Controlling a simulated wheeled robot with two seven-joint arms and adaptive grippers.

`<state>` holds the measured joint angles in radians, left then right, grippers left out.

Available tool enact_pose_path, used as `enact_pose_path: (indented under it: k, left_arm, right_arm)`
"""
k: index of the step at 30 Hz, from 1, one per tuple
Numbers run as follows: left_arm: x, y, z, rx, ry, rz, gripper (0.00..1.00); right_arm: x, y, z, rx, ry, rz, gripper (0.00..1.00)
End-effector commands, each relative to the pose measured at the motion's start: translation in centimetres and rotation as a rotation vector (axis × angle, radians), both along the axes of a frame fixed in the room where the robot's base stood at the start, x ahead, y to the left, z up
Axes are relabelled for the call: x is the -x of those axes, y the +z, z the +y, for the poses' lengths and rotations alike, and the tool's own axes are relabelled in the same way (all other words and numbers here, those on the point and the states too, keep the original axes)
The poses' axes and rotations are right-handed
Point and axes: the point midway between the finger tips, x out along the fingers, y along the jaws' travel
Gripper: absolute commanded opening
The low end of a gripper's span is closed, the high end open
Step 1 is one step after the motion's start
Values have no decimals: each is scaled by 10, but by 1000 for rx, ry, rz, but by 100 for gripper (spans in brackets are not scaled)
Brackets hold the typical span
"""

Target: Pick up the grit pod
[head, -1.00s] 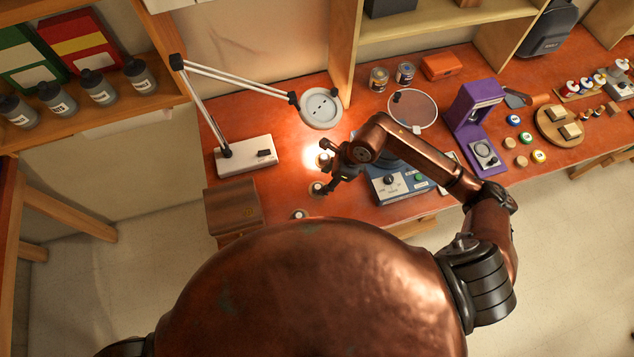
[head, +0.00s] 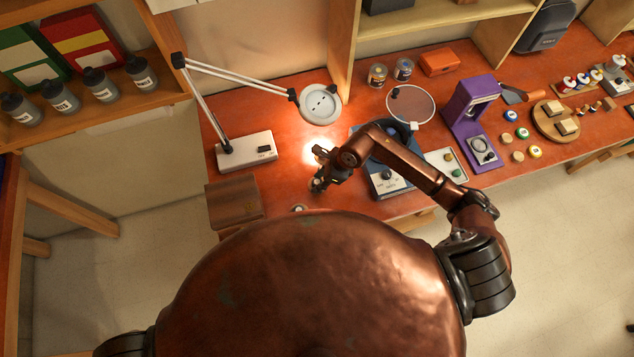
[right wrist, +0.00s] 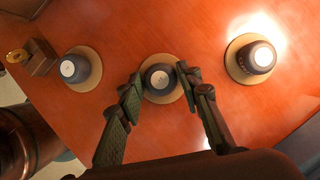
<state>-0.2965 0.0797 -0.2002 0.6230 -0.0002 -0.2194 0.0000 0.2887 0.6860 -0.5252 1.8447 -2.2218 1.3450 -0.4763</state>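Three dark pods with pale round tops stand on round tan bases: a left pod (right wrist: 75,68), a middle pod (right wrist: 159,78) and a right pod (right wrist: 257,57) in the right wrist view. Their labels are too small to read, so I cannot tell which is the grit pod. My right gripper (right wrist: 158,84) is open, with its fingers on either side of the middle pod. I cannot tell if they touch it. In the head view the right gripper (head: 319,170) hangs over the orange bench near the lamp and hides most of the pods. My left gripper is out of view.
A white lamp base (head: 246,151) and a brown wooden box (head: 233,203) stand to the left of the gripper. A blue machine (head: 389,182) stands right beside it, under my right forearm. A purple stand (head: 466,112) is farther right.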

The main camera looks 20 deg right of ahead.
Motion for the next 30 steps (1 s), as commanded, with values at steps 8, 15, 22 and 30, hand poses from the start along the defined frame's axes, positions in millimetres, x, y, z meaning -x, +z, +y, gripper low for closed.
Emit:
enact_pose_path:
  k: [8,15,22,30]
  left_arm:
    - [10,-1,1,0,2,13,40]
    - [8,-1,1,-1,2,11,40]
    - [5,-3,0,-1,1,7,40]
    - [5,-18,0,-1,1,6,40]
  right_arm:
    - [0,0,0,0,-1,0,12]
    - [0,0,0,0,-1,0,4]
    - [-1,5,-1,0,0,-1,4]
    - [12,46,6,1,6,-6,4]
